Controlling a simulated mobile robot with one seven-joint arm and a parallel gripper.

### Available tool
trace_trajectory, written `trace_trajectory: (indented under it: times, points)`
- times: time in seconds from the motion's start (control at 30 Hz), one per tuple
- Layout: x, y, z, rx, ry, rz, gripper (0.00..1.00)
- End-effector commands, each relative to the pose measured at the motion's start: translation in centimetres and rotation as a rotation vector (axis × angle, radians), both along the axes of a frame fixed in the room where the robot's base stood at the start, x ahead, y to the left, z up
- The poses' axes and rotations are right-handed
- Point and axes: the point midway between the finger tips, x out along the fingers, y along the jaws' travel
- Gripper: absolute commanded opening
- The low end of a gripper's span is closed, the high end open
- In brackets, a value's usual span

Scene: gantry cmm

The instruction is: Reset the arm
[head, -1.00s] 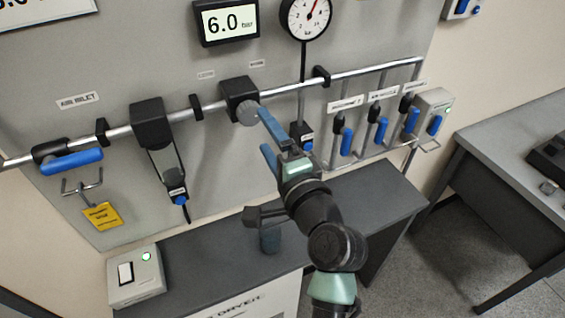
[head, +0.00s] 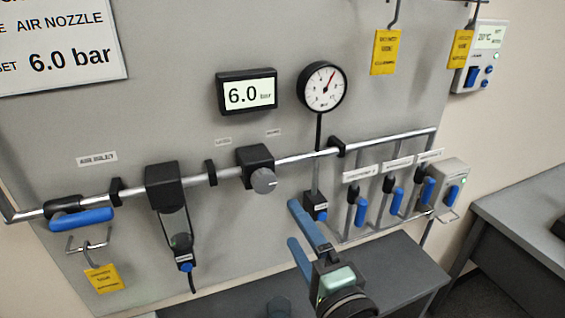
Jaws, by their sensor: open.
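My gripper (head: 294,225) has two blue fingers that stand apart with nothing between them. It is in the lower middle of the head view, in front of the panel. It is below and to the right of the grey regulator knob (head: 264,181) on its black block, and apart from the knob in the picture. The upper finger overlaps the view close to the small black and blue valve (head: 315,205) under the gauge. The dark wrist shows at the bottom edge; the rest of my arm is out of view.
A metal pipe (head: 229,169) crosses the panel, with a blue-handled inlet valve (head: 82,220) at left and several blue-handled valves at right. A gauge (head: 322,88) and a 6.0 bar display (head: 247,93) hang above. A dark bench top (head: 395,270) lies below; another table (head: 520,225) stands right.

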Motion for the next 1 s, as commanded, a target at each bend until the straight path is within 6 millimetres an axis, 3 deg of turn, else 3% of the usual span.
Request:
trace_trajectory:
  times: [0.07,0.17,0.3,0.4,0.5,0.6,0.7,0.8,1.0]
  points:
    - [0.3,0.3,1.2,-0.05,-0.034,-0.008,0.89]
    - [0.9,1.0,5.1,-0.229,-0.144,-0.05,0.89]
    - [0.4,2.5,14.6,-0.628,-0.405,-0.205,0.89]
    - [-1.7,3.4,21.7,-0.898,-0.588,-0.37,0.89]
    - [-4.8,4.1,27.5,-1.107,-0.725,-0.547,0.89]
    - [-7.8,4.5,31.5,-1.254,-0.813,-0.704,0.89]
    - [-10.0,4.7,33.9,-1.341,-0.858,-0.815,0.89]
    - [-11.1,4.8,34.9,-1.383,-0.874,-0.869,0.89]
    - [-11.3,4.7,35.1,-1.393,-0.875,-0.881,0.89]
